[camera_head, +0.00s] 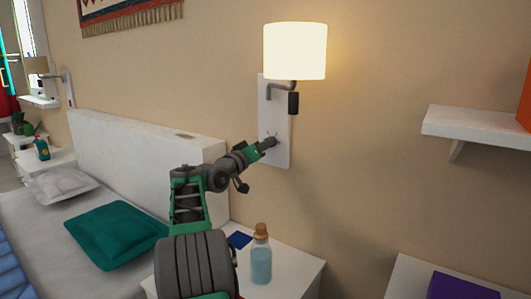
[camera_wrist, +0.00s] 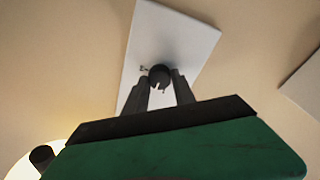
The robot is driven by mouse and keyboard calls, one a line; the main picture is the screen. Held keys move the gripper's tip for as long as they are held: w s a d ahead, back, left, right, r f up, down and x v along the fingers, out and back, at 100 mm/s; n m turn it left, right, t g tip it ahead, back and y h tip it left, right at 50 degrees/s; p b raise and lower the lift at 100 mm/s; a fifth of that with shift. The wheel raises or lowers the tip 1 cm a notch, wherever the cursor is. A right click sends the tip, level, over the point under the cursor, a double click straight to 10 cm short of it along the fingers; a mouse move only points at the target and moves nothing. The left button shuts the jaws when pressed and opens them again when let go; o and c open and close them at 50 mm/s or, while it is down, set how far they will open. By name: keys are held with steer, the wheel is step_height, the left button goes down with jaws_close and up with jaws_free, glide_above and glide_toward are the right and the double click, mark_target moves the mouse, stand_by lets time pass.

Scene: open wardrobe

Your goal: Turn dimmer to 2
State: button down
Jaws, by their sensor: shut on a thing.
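The dimmer knob (camera_wrist: 159,75) is a small dark round knob with a light mark, on a white wall plate (camera_wrist: 185,35). Small marks on the plate beside the knob are too small to read. My gripper (camera_wrist: 163,86) has its two dark fingers on either side of the knob, shut on it. In the head view, my gripper (camera_head: 268,143) reaches the lower part of the wall plate (camera_head: 275,105) and hides the knob. The lit lamp (camera_head: 295,50) with a white shade is mounted on the same plate, above my gripper.
A bottle (camera_head: 261,258) with a cork stands on the bedside table (camera_head: 297,268) below, near a blue flat item (camera_head: 239,240). The bed headboard (camera_head: 130,145) is at left. A wall shelf (camera_head: 475,127) is at right. The wall between plate and shelf is clear.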

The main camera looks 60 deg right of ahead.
steer(key=m+g+b, duration=0.1)
steer(key=m+b, duration=0.1)
steer(key=m, duration=0.3)
steer(key=shift+m, duration=0.4)
stand_by(0.3)
steer(key=c, duration=1)
jaws_free()
steer(key=shift+c, duration=0.2)
steer(key=r+v, duration=0.1)
steer(key=v, duration=0.6)
steer(key=shift+a+f, duration=0.4)
steer(key=shift+w, duration=0.2)
